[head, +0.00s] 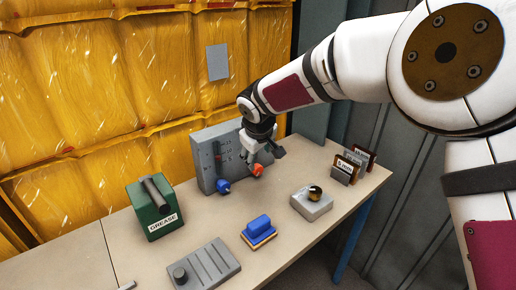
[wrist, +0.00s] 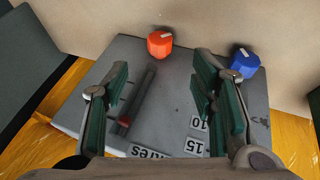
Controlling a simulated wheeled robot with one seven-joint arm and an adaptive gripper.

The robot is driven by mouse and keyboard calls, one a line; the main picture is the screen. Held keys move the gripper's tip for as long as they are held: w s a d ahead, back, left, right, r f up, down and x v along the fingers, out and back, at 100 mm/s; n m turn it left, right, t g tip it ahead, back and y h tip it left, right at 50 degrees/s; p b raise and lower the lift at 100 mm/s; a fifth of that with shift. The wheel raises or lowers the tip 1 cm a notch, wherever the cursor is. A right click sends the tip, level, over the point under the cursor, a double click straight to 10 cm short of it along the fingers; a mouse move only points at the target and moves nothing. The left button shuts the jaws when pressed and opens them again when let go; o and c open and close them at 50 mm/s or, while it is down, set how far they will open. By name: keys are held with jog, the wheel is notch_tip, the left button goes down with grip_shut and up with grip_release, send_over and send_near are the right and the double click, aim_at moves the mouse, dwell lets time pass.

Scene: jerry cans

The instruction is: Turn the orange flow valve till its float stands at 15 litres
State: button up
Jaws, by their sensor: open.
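The orange flow valve (head: 257,170) is a faceted knob at the lower front of a grey upright panel (head: 205,163). In the wrist view the orange valve (wrist: 160,44) shows a pale mark on top, just beyond and between my fingertips. My gripper (head: 264,157) is open and empty, above the valve with a gap. In the wrist view my gripper (wrist: 163,72) spreads its dark green pads over the panel face. A red float (wrist: 123,122) sits in a slot beside the left finger. Labels 10 (wrist: 200,124) and 15 (wrist: 194,146) show; the fingers hide part of the scale.
A blue valve (head: 223,186) sits left of the orange one. The bench also holds a green GREASE box (head: 153,212), a blue-handled block (head: 258,230), a grey box with a dark knob (head: 312,205), a ridged grey plate (head: 208,265) and upright cards (head: 350,165).

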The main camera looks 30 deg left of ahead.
jog(key=v, duration=0.3)
dwell(0.5)
jog(key=s+d+r+m+h+p, duration=0.1)
jog(key=s+d+r+m, duration=0.1)
jog(key=d+r, duration=0.6)
jog(key=s+d+r+m+h+p, duration=0.1)
jog(key=s+d+r+m+p, duration=0.15)
jog(key=d, duration=1.05)
jog(key=s+d+r+m+h, duration=0.1)
jog(key=s+d+r+m, duration=0.1)
jog(key=d+r, duration=0.65)
jog(key=s+d+r+m+p, duration=0.15)
jog(key=s+d+m, duration=0.25)
jog(key=s+d, duration=0.95)
jog(key=s+d+f+m+p, duration=0.1)
jog(key=s+d+m, duration=0.1)
jog(key=s, duration=0.4)
jog(key=s+d+f+m+p, duration=0.1)
jog(key=s+d, duration=0.4)
jog(key=s, duration=0.1)
jog(key=shift+f+m+g+p, duration=0.3)
jog(key=shift+m+g, duration=0.05)
jog(key=shift+g, duration=0.05)
